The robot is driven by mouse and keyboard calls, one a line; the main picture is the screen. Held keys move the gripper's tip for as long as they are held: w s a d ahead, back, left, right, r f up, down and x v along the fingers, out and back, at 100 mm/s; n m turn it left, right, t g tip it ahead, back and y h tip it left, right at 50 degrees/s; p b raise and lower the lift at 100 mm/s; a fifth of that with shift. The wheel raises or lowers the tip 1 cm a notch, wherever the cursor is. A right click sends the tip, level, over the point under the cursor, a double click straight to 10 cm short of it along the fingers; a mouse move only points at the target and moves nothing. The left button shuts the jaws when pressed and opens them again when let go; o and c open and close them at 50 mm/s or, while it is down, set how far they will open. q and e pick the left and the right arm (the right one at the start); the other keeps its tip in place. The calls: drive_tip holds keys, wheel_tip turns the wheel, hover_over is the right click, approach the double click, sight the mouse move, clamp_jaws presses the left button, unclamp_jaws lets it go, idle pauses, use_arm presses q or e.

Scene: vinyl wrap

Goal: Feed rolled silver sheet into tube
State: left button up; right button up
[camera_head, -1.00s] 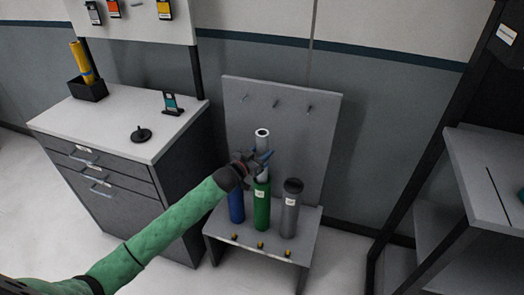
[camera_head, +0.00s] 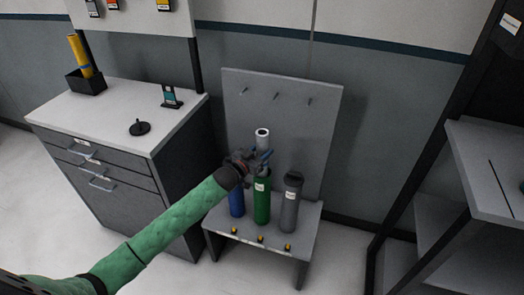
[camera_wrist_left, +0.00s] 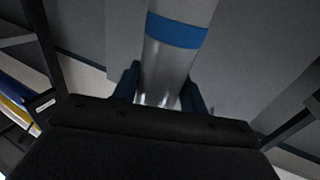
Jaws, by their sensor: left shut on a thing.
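My left gripper (camera_head: 262,158) is shut on the rolled silver sheet (camera_head: 262,140), whose open end points up above the fingers. In the left wrist view the roll (camera_wrist_left: 162,70) is a shiny silver cylinder with a blue band, between the fingers of my left gripper (camera_wrist_left: 160,95). The green tube (camera_head: 262,205) stands upright directly below the gripper, in line with the roll. The gripper hides the tube's mouth, so I cannot tell how far the roll is inside. My right gripper is not in view.
A blue tube (camera_head: 237,205) and a grey tube (camera_head: 291,208) stand on either side on the grey rack (camera_head: 310,225). The rack's back panel (camera_head: 310,140) has several hooks. A drawer cabinet (camera_head: 190,125) is on the left, and a dark-framed shelf (camera_head: 490,170) on the right.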

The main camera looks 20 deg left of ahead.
use_arm(q)
drive_tip(key=o, duration=1.4)
drive_tip(key=shift+c, duration=0.2)
drive_tip(key=shift+s, duration=0.1)
drive_tip(key=shift+s+a+f, duration=0.15)
drive_tip(key=shift+s, duration=0.1)
drive_tip(key=b+v, duration=0.2)
drive_tip(key=v, duration=0.3)
drive_tip(key=shift+s+a, duration=0.1)
drive_tip(key=shift+s, duration=0.15)
drive_tip(key=shift+s+a, duration=0.3)
drive_tip(key=shift+s, duration=0.4)
